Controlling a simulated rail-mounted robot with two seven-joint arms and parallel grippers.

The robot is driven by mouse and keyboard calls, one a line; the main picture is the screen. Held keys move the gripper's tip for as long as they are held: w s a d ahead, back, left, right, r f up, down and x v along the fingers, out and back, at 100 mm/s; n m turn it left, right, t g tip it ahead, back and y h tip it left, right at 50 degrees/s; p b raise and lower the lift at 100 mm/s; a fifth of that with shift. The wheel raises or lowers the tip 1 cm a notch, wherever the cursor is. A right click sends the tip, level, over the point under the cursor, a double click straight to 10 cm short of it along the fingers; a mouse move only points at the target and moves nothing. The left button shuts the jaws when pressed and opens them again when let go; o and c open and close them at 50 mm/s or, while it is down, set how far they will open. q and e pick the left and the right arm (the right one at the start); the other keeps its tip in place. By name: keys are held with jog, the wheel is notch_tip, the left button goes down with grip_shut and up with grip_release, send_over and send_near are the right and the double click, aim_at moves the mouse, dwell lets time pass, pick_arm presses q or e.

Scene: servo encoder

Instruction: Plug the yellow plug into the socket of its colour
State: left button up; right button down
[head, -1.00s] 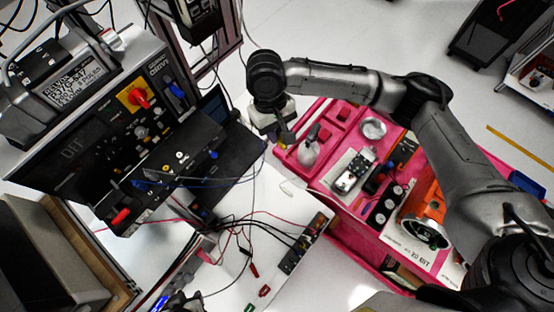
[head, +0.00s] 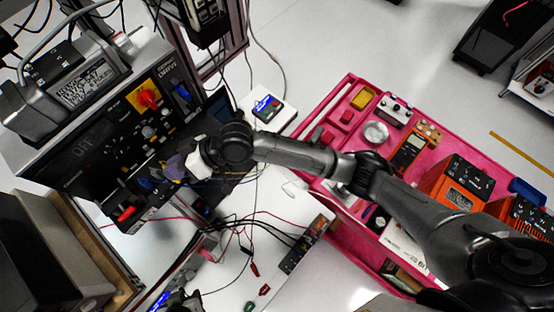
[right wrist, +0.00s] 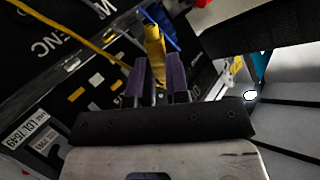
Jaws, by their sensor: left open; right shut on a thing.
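The yellow plug (right wrist: 155,48) is between the purple fingers of my right gripper (right wrist: 160,72), which is shut on it. A yellow lead (right wrist: 70,35) runs to the upper left. In the head view my right gripper (head: 174,168) is over the front of the black drive unit (head: 60,150), and its wrist hides part of the front. The labelled panel (right wrist: 75,75) with yellow and white patches lies beyond the plug in the right wrist view. I cannot make out the yellow socket or whether the plug touches it. My left gripper (head: 180,302) is open at the bottom edge, partly cut off.
A blue lead (right wrist: 160,25) passes close to the plug. Several red and black leads cross the white table (head: 225,285) to a terminal block (head: 305,243). A pink tray (head: 345,95) with instruments stands right. A small blue-screened device (head: 267,107) lies behind.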

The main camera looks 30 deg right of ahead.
jog(key=r+n+t, duration=0.1)
jog(key=w+r+t+y, duration=0.1)
jog(key=w+r+n, duration=0.1)
jog(key=shift+w+a+r+n+t+y, duration=0.1)
jog(key=shift+w+a+n+t+y, duration=0.1)
jog(key=shift+a+n+t+y, duration=0.15)
jog(key=shift+w+d+f+n+t+y+b, duration=0.1)
jog(key=shift+w+f+n+t+y+b, duration=0.15)
jog(key=shift+f+b, duration=0.25)
jog(key=shift+w+f+n+t+y+b, duration=0.1)
jog(key=shift+f+n+t+b, duration=0.15)
jog(key=shift+b, duration=0.3)
notch_tip(320, 180, down, 2)
jog(key=shift+f+b, duration=0.1)
jog(key=shift+b, duration=0.9)
